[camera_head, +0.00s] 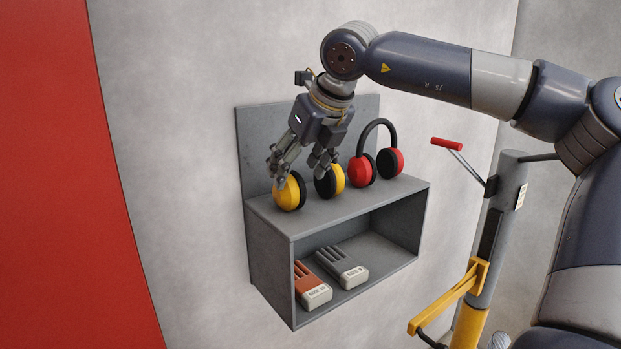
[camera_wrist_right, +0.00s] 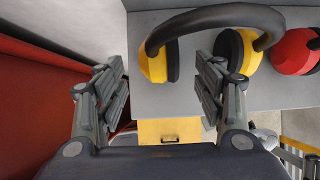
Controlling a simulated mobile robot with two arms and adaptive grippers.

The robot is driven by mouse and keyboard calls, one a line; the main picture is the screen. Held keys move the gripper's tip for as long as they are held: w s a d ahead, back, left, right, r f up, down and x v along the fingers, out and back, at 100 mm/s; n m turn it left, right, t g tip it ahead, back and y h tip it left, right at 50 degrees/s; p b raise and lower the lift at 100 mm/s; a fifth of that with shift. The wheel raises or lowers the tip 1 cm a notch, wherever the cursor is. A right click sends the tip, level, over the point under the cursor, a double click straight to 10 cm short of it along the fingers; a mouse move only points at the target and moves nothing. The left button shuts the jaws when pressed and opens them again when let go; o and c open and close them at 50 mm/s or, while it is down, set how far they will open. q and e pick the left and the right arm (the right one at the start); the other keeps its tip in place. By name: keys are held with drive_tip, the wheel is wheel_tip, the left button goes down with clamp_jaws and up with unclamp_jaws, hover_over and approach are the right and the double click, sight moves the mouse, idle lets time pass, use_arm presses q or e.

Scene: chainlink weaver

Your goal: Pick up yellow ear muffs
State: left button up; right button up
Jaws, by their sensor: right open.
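The yellow ear muffs, with black pads, stand on top of the grey wall shelf (camera_head: 345,212). In the head view their left cup (camera_head: 290,193) and right cup (camera_head: 338,178) show below my right gripper (camera_head: 300,165), which hides most of the headband. My right gripper is open and empty, its fingers pointing down close above the cups. In the right wrist view, the ear muffs' headband (camera_wrist_right: 215,16) arches beyond the open fingers (camera_wrist_right: 164,88). The left cup shows between the fingers, and the right cup lies partly behind the right finger. My left gripper is out of view.
Red ear muffs (camera_head: 363,170) stand just right of the yellow ones on the shelf top. An orange glove-like item (camera_head: 310,284) and a grey one (camera_head: 342,267) lie in the compartment below. A red panel (camera_head: 70,180) is at left; a yellow-and-grey post (camera_head: 490,240) stands at right.

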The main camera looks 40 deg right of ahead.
sight(293, 197)
drive_tip(key=shift+w+f, duration=0.25)
drive_tip(key=shift+w, duration=0.05)
drive_tip(key=p+x, duration=0.3)
drive_tip(key=x, duration=0.1)
drive_tip(key=shift+w+r, duration=0.15)
drive_tip(key=shift+w, duration=0.3)
drive_tip(key=shift+w+f, duration=0.15)
drive_tip(key=shift+f, duration=0.15)
drive_tip(key=shift+d+f, duration=0.1)
drive_tip(key=c, duration=0.9)
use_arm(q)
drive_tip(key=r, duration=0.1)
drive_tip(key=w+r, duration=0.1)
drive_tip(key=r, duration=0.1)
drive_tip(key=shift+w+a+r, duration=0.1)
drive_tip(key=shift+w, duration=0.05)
use_arm(e)
drive_tip(key=c, duration=0.4)
